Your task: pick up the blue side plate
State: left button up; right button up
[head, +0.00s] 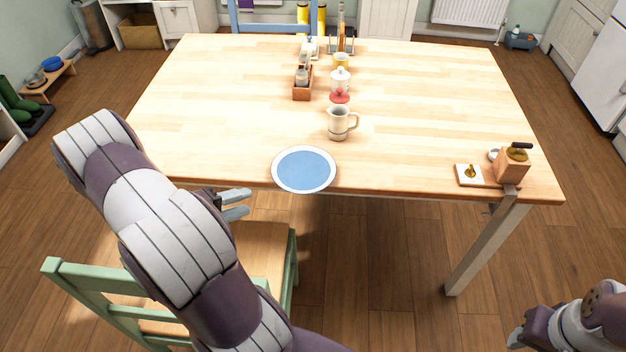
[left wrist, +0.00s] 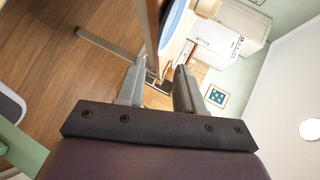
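The blue side plate (head: 304,170) has a white rim and lies flat at the front edge of the wooden table, its near rim slightly over the edge. A blue and white part of it (left wrist: 172,22) shows at the top of the left wrist view. My left gripper (head: 240,204) is left of the plate, near the table's front edge, apart from the plate. Its fingers (left wrist: 160,75) are spread with nothing held between them. My right gripper (head: 516,338) is low at the bottom right, away from the table; its finger opening is not clear.
The wooden table (head: 220,100) bears a cream jug (head: 339,124) behind the plate and a red-based jar (head: 340,84) farther back. A wooden block-shaped container (head: 512,164) stands at the right corner. A green chair (head: 120,300) stands below my left arm. Table space beside the plate is clear.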

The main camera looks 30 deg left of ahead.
pick_arm(q)
jog(key=x, duration=1.2)
jog(key=shift+w, duration=0.2)
jog(key=shift+d, duration=0.15)
grip_shut()
